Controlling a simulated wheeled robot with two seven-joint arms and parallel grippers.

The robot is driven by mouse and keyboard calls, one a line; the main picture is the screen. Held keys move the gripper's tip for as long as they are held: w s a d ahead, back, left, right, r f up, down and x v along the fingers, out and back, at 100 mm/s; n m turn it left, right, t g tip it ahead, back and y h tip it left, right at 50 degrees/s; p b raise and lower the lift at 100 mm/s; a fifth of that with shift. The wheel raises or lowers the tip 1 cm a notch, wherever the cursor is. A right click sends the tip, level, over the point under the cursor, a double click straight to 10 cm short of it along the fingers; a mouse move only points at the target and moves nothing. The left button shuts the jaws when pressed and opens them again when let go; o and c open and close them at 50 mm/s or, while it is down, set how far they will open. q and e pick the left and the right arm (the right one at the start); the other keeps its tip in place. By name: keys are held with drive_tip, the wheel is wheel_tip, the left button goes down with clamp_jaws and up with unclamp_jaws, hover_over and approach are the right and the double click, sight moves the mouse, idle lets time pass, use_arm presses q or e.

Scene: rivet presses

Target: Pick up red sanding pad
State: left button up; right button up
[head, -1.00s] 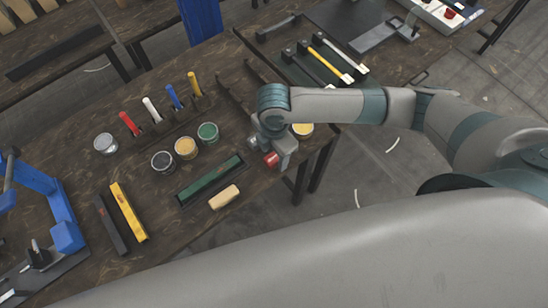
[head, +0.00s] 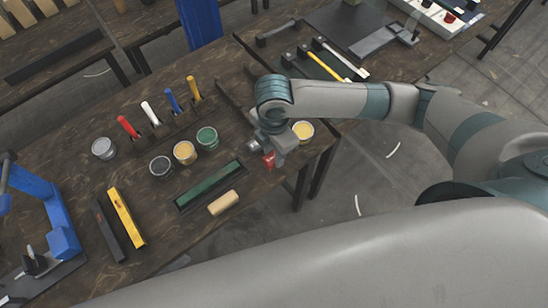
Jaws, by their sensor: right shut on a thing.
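The red sanding pad (head: 268,161) shows as a small red patch under my right gripper (head: 267,157), near the table's front right edge. My right gripper is shut on the pad, and its fingers and wrist hide most of it. I cannot tell whether the pad is clear of the table top. My left gripper is not in view.
A pale block (head: 223,203) and a green tray (head: 208,186) lie left of my right gripper. A yellow tin (head: 303,131) stands close on its right. Other tins, upright coloured tools, a yellow level (head: 126,216) and a blue press (head: 60,215) are further left.

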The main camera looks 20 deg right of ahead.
drive_tip(key=s+d+r+b, duration=0.3)
drive_tip(key=s+d+r, duration=0.2)
drive_tip(key=d, duration=0.5)
wheel_tip(320, 180, up, 3)
drive_tip(key=shift+s+d+f, duration=0.2)
drive_tip(key=shift+s, duration=0.05)
drive_tip(key=shift+o, duration=0.6)
